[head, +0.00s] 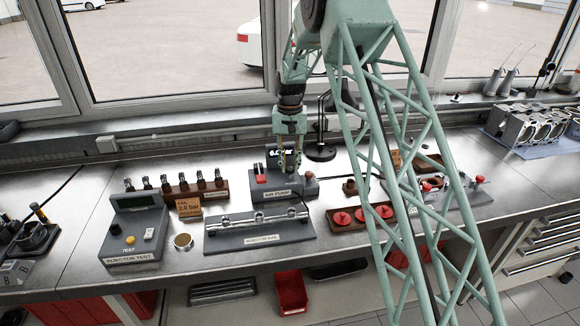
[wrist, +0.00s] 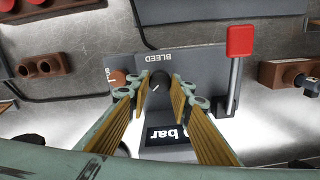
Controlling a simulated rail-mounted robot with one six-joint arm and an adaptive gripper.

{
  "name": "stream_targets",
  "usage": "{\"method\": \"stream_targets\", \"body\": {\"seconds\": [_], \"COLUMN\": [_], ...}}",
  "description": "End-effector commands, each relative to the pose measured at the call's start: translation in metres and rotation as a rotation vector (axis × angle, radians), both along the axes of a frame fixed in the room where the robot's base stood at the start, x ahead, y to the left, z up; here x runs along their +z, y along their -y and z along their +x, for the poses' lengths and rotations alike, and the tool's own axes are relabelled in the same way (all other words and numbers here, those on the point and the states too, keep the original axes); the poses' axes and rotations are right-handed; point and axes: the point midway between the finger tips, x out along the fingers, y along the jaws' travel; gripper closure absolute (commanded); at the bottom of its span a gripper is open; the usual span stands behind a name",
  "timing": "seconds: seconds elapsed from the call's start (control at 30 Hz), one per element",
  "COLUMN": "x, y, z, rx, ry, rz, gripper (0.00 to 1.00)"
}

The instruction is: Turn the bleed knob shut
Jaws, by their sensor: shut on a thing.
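The bleed knob (wrist: 160,80) is small, round and black with a pale pointer line, next to the word BLEED in the wrist view. My gripper (wrist: 161,86) has its fingers on both sides of the knob and is shut on it. In the head view my gripper (head: 291,174) reaches down onto the grey air pump (head: 284,190); its fingers hide the knob there. The pump's display (head: 279,152) reads a value in bar, too small to make out. In the wrist view only "bar" shows on the display (wrist: 167,135).
A red-handled lever (wrist: 238,45) stands beside the knob; its red handle shows in the head view (head: 261,178). An injector rail (head: 262,220) lies in front of the pump. A tester (head: 136,232) stands left, a brown tray with red parts (head: 342,219) right.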

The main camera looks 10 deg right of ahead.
Motion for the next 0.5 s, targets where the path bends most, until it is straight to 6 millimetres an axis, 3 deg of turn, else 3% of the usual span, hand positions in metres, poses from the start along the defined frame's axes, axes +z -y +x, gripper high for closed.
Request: {"method": "stream_targets", "body": {"seconds": [0.5], "x": [0.0001], "y": [-0.0004], "z": [0.0002], "rx": [0.4], "ry": [0.001], "rz": [0.0], "gripper": [0.91]}}
